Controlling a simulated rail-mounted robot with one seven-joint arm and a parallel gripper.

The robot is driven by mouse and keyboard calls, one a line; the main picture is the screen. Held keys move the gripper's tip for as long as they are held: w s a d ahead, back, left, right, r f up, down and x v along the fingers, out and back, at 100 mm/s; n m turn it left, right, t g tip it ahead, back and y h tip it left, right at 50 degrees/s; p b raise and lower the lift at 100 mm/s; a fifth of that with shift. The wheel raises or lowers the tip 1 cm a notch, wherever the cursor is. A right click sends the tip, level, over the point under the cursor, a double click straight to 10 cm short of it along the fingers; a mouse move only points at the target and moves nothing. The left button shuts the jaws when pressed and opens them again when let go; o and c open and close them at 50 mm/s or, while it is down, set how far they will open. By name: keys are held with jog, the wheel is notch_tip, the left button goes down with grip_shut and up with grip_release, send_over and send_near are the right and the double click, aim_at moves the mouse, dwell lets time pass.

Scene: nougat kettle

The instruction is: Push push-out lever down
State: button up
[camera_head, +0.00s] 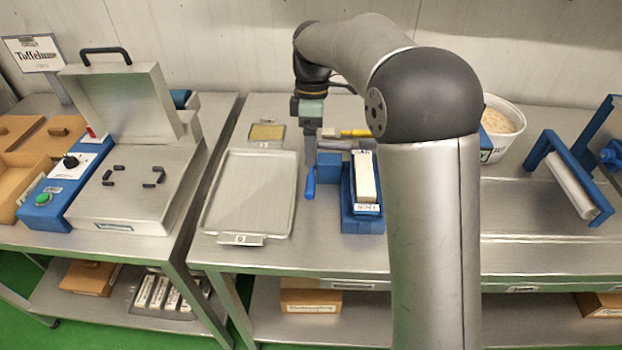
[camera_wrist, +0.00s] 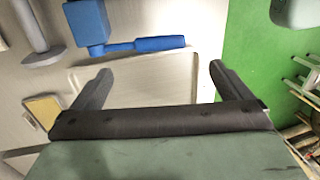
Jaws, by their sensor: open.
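The push-out lever (camera_head: 310,184) is a blue rod with a rounded grip. It projects from a blue block (camera_head: 328,166) beside the blue mould stand (camera_head: 362,223), which holds a cream bar (camera_head: 365,178). In the wrist view the lever (camera_wrist: 148,45) extends sideways from the blue block (camera_wrist: 87,22), beyond my fingertips and not between them. My gripper (camera_head: 309,160) points down close to the lever in the head view. In the wrist view my gripper (camera_wrist: 160,78) has its two dark fingers wide apart, with nothing held. Whether a finger touches the lever is unclear.
A flat metal tray (camera_head: 228,238) lies left of the lever, with a small yellowish tray (camera_head: 266,133) behind it. A yellow-handled tool (camera_head: 355,133) lies behind the stand. A white bucket (camera_head: 503,125) and blue roller frame (camera_head: 568,185) stand right. The open press (camera_head: 125,190) is left.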

aim_at(311, 182)
jog(key=x, duration=1)
jog(key=shift+f+p, duration=0.25)
jog(key=shift+p, duration=0.15)
